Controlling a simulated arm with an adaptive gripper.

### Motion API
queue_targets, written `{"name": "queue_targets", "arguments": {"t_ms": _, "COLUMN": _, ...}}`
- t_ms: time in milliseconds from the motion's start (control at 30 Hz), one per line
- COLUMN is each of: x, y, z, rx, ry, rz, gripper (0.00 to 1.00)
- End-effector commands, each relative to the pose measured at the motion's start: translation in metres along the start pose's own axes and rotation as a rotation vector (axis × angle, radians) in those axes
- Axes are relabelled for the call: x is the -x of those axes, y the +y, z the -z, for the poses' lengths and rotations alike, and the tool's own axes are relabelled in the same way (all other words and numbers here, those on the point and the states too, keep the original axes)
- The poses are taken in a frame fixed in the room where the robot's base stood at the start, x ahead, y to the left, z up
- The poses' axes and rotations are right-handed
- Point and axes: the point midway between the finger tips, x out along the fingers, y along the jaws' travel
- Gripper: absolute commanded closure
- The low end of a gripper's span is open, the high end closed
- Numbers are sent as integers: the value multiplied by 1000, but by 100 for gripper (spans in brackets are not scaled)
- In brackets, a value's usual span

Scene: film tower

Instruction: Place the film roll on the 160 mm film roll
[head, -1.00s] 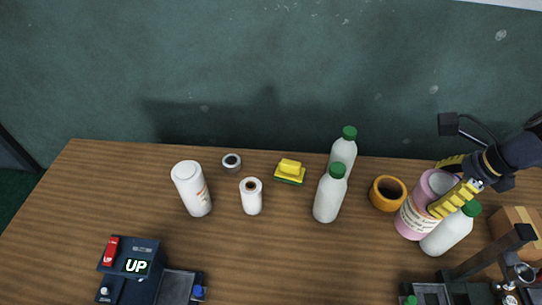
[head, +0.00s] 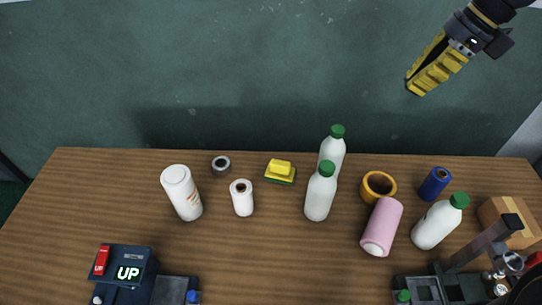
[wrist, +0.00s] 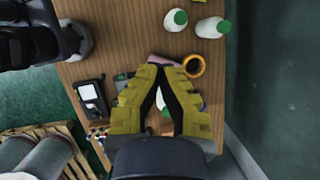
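My gripper (head: 415,87) is raised in front of the green wall, well above the table's back right; it is shut and empty. In the wrist view its yellow fingers (wrist: 160,67) meet near the tips. A pink roll (head: 382,227) lies on its side on the table below, apart from the gripper; it is partly hidden behind the fingertips in the wrist view (wrist: 162,59). A short orange roll (head: 366,192) with a dark hollow stands just behind it. A white roll (head: 243,204) with a brown core stands left of centre. I cannot tell which roll is 160 mm.
A blue cylinder (head: 434,185), a cardboard box (head: 500,212), a white canister (head: 184,197), a grey ring (head: 221,165) and a sponge (head: 280,172) also stand around. The left front has a device (head: 128,265).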

Motion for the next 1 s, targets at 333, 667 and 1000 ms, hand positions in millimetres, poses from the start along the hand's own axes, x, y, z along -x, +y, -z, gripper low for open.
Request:
{"name": "queue_targets", "arguments": {"t_ms": 333, "x": -55, "y": 16, "z": -133, "rx": 272, "ry": -3, "rz": -112, "gripper": 100}}
{"name": "queue_targets", "arguments": {"t_ms": 667, "x": -99, "y": 77, "z": -240, "rx": 500, "ry": -13, "rz": -206, "gripper": 100}}
{"name": "queue_targets", "arguments": {"t_ms": 1000, "x": -121, "y": 124, "z": -283, "rx": 609, "ry": -18, "rz": -256, "gripper": 100}}
